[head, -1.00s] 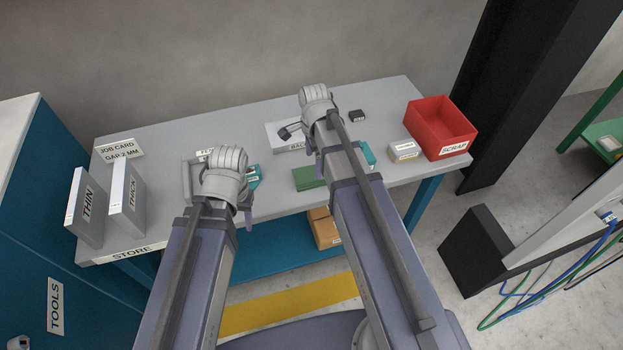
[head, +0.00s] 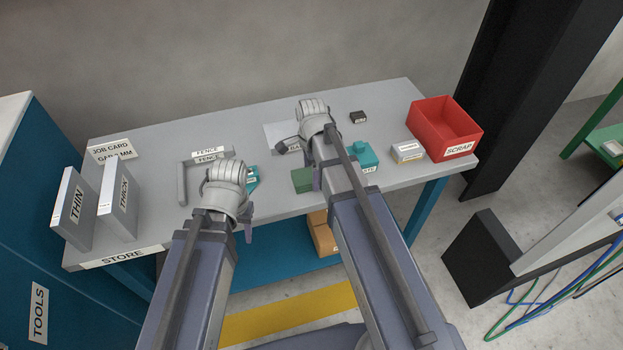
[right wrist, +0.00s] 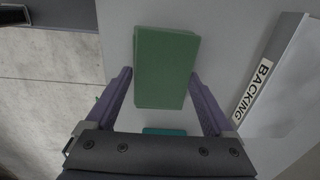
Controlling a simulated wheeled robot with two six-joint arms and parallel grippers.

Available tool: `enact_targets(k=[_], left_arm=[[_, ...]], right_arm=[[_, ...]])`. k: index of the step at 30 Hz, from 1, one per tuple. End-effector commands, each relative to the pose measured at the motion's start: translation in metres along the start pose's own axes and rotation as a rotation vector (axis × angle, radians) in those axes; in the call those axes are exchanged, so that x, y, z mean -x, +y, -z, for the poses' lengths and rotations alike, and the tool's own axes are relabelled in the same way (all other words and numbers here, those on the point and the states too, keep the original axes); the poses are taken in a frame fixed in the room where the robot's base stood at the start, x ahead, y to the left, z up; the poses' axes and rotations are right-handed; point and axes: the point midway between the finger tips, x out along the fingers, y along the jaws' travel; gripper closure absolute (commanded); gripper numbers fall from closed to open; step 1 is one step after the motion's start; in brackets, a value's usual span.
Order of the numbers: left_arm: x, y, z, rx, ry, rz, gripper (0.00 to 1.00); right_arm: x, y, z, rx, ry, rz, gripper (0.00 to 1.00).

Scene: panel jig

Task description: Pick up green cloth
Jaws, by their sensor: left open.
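The green cloth (head: 302,181) is a flat green block shape on the grey table, near its front edge, partly hidden by my right arm in the head view. In the right wrist view the cloth (right wrist: 166,65) appears between and beyond the fingertips. My right gripper (right wrist: 160,75) is open, with one finger to each side of the cloth; contact is not visible. In the head view my right gripper (head: 317,178) is just right of the cloth. My left gripper (head: 247,230) is open and empty at the table's front edge, left of the cloth.
A teal block (head: 366,158), a small box (head: 407,151) and a red scrap bin (head: 445,128) are to the right. A grey fence (head: 183,184) and upright thin (head: 74,208) and thick (head: 119,200) panels are to the left. The backing panel (right wrist: 283,75) lies beside the cloth.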

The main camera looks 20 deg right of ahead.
Motion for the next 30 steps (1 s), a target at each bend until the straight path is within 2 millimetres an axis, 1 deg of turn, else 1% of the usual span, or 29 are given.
enact_targets(k=[1,2,13,23,26,30], left_arm=[[0.0,0.0,0.0,0.0,0.0,0.0,0.5],[0.0,0.0,0.0,0.0,0.0,0.0,0.5],[0.0,0.0,0.0,0.0,0.0,0.0,0.5],[0.003,0.0,0.0,0.0,0.0,0.0,0.5],[0.009,-0.001,-0.001,0.0,0.0,0.0,0.5],[0.022,-0.002,-0.001,0.0,0.0,0.0,0.5]], right_arm=[[0.0,0.0,0.0,0.0,0.0,0.0,0.25],[0.0,0.0,0.0,0.0,0.0,0.0,0.28],[0.0,0.0,0.0,0.0,0.0,0.0,0.69],[0.003,0.0,0.0,0.0,0.0,0.0,0.69],[0.009,0.0,0.0,0.0,0.0,0.0,0.69],[0.023,0.0,0.0,0.0,0.0,0.0,0.69]])
